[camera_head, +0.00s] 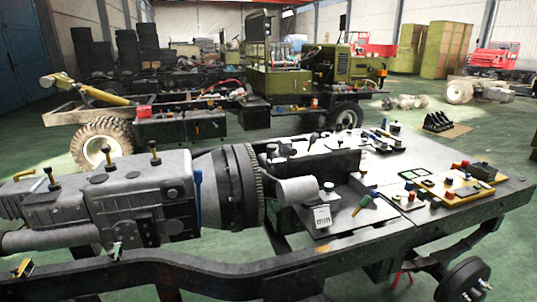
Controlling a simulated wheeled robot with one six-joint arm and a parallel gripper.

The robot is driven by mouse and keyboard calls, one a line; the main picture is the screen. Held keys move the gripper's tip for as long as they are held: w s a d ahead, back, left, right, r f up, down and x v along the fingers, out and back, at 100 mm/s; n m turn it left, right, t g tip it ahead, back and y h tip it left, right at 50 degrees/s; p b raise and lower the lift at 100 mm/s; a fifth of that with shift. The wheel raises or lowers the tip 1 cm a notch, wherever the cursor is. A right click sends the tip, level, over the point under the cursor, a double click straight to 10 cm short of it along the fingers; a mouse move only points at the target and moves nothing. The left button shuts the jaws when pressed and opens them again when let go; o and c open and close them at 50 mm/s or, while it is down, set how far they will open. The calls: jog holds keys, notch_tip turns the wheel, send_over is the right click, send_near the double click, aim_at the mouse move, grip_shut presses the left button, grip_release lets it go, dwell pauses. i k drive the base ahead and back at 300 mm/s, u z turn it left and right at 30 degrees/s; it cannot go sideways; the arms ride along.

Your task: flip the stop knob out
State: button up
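Small control panels with knobs, buttons and switches lie on the dark chassis deck in the head view. One yellow-edged panel (482,190) at the right carries a red knob (449,194) and other small coloured parts. A red block-like part (456,167) sits just behind it. Another panel (400,203) to its left holds a few small knobs. I cannot tell which knob is the stop knob, or how it is set, at this size. My gripper is not in view.
A large grey gearbox (120,200) with a dark round housing fills the left of the chassis. A dark frame rail (190,262) runs along the front. A green truck (300,75) stands behind.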

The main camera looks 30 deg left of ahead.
aim_at(292, 151)
jog(key=u, duration=0.9)
jog(key=i, duration=1.05)
jog(key=u, duration=0.3)
jog(key=k, duration=1)
jog(key=z, duration=1.95)
jog(key=i, duration=3.15)
jog(key=u, duration=0.05)
